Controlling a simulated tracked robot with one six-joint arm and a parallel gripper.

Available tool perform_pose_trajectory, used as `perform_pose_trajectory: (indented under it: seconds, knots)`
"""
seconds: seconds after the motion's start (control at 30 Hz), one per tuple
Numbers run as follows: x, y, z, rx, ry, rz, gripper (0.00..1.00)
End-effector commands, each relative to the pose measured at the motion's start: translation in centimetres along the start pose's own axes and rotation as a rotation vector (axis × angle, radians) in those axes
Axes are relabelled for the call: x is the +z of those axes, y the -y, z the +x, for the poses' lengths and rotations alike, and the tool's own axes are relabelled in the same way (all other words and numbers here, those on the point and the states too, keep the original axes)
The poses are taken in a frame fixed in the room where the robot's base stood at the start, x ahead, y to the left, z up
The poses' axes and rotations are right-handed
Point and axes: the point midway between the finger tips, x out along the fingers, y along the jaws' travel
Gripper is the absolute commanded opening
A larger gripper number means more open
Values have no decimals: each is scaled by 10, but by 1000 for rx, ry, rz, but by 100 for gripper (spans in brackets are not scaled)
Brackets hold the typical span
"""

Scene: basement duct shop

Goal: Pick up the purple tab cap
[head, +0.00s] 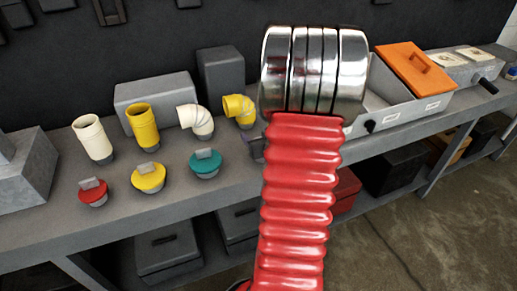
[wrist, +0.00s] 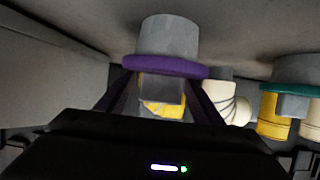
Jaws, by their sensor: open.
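The purple tab cap (wrist: 165,67) is in the upper middle of the wrist view, which appears upside down. It has a purple flange, a grey round body and a grey tab (wrist: 160,88). My gripper (wrist: 161,84) is open, with one dark finger on each side of the tab. I cannot tell if either finger touches it. In the head view only a small part of the purple tab cap (head: 258,148) shows at the left edge of my red arm. My gripper is hidden there behind the arm.
Red (head: 92,197), yellow (head: 149,181) and teal (head: 205,167) tab caps stand in a row to the left on the bench (head: 50,226). White and yellow pipe pieces (head: 143,125) stand behind them. An open grey bin (head: 385,112) stands to the right.

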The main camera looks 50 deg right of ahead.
Motion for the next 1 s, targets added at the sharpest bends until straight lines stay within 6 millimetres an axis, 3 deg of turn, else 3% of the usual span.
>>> perform_pose_trajectory:
  seconds: [0.6, 1.0]
  knots:
    - [2, -9, 0, 15, 0, 5, 61]
    - [2, -10, 0, 16, 0, 6, 34]
